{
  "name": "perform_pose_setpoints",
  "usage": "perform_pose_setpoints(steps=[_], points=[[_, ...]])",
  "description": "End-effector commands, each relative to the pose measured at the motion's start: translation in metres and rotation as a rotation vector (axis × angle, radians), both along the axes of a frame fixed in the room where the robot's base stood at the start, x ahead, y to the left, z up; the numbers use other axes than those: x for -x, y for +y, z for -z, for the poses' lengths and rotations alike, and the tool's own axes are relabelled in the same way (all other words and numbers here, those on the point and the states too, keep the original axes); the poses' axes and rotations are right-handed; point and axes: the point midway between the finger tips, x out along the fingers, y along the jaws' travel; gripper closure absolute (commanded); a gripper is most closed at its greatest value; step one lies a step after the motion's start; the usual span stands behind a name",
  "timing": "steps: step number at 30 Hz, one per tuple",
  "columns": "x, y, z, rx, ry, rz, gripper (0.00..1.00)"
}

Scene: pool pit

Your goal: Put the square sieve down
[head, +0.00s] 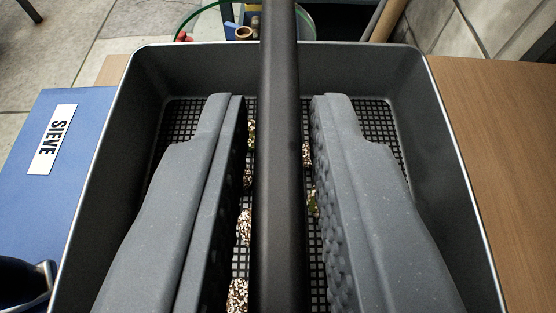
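The square sieve (447,180) is a dark grey box with a light rim and a black mesh floor. A thick dark bar (278,200), its handle, runs up the middle of the picture over it. Speckled pieces (244,226) lie on the mesh, partly hidden by the bar and fingers. My gripper (278,100) has one finger on each side of the bar, with gaps showing on both sides. It is open around the bar. The sieve overlaps a blue area (92,125) with a white SIEVE label (52,140). Its underside is hidden.
Brown wooden tabletop (510,150) lies bare to the right. A green-rimmed round glass vessel (205,12) with small things stands beyond the sieve. A dark object (22,282) is at the lower left. Tiled floor (110,55) shows at the upper left.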

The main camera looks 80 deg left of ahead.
Motion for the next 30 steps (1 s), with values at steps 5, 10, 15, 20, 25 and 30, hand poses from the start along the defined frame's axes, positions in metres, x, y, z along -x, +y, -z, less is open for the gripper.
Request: perform_pose_setpoints(steps=[5, 10, 15, 20, 25, 30], points=[[0.000, 0.000, 0.000, -0.001, 0.000, 0.000, 0.68], [0.000, -0.001, -0.001, -0.001, -0.001, 0.001, 0.68], [0.002, -0.014, -0.007, -0.003, -0.002, 0.003, 0.68], [0.006, -0.041, -0.019, -0.001, -0.003, 0.007, 0.68], [0.012, -0.071, -0.032, -0.002, -0.003, 0.004, 0.68], [0.017, -0.095, -0.042, -0.001, -0.002, 0.002, 0.68]])
